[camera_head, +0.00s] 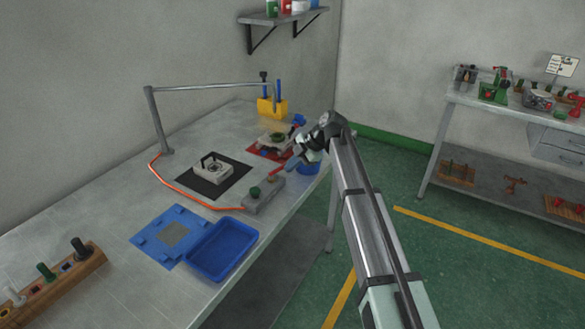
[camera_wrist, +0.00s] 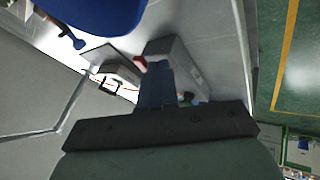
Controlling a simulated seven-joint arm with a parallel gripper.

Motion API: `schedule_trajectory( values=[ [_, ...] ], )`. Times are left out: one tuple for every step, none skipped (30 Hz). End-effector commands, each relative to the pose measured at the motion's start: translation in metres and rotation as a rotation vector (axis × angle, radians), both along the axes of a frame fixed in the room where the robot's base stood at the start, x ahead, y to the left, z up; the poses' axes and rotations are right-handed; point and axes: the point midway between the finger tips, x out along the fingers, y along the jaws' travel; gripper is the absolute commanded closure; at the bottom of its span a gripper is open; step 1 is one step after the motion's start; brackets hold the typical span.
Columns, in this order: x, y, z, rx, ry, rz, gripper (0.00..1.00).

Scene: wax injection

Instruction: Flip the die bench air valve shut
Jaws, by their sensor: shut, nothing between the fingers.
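The air valve is a grey box (camera_head: 264,196) near the front edge of the bench, with a green knob (camera_head: 254,191) and a red lever (camera_head: 278,173). The box (camera_wrist: 178,50), red lever (camera_wrist: 140,63) and green knob (camera_wrist: 187,97) also show in the wrist view. My gripper (camera_head: 288,166) is shut and empty at the lever end of the box. In the wrist view its blue-grey fingers (camera_wrist: 157,68) overlap the box, just beside the red lever. I cannot tell whether they touch the lever. The fingers hide part of the box.
An orange hose (camera_head: 185,196) runs from the box to a post. A metal die (camera_head: 211,166) sits on a black mat. A blue tray (camera_head: 222,248) lies in front. A blue container (camera_head: 309,164) stands close to my gripper, large in the wrist view (camera_wrist: 100,12).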

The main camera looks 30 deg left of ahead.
Motion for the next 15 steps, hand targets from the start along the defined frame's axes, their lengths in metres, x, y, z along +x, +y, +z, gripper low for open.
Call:
schedule_trajectory(
  values=[
    [-0.0013, -0.0009, 0.0001, 0.0, 0.0, -0.002, 1.0],
    [-0.0013, -0.0009, 0.0001, 0.0, 0.0, -0.002, 1.0],
    [-0.0013, -0.0009, 0.0001, 0.0, 0.0, -0.002, 1.0],
    [-0.0014, -0.0007, 0.0001, 0.0, -0.001, -0.002, 1.0],
    [-0.0016, -0.0007, 0.0001, 0.0, -0.001, -0.003, 1.0],
    [-0.002, -0.0005, 0.0001, 0.0, -0.001, -0.003, 1.0],
    [-0.0024, -0.0002, 0.0001, 0.0, -0.001, -0.003, 1.0],
    [-0.0029, 0.0001, 0.0001, 0.0, -0.001, -0.003, 1.0],
    [-0.0039, 0.0005, 0.0001, 0.0, -0.001, -0.003, 1.0],
    [-0.0047, 0.0009, 0.0001, 0.0, -0.001, -0.003, 1.0],
    [-0.0057, 0.0014, 0.0002, 0.0, -0.001, -0.003, 1.0],
    [-0.007, 0.0021, 0.0002, 0.0, -0.002, -0.004, 1.0],
    [-0.0081, 0.0026, 0.0001, 0.0, -0.002, -0.004, 1.0],
    [-0.0091, 0.0032, 0.0002, 0.0, -0.002, -0.004, 1.0],
    [-0.0106, 0.0039, 0.0002, 0.0, -0.002, -0.004, 1.0]
  ],
)
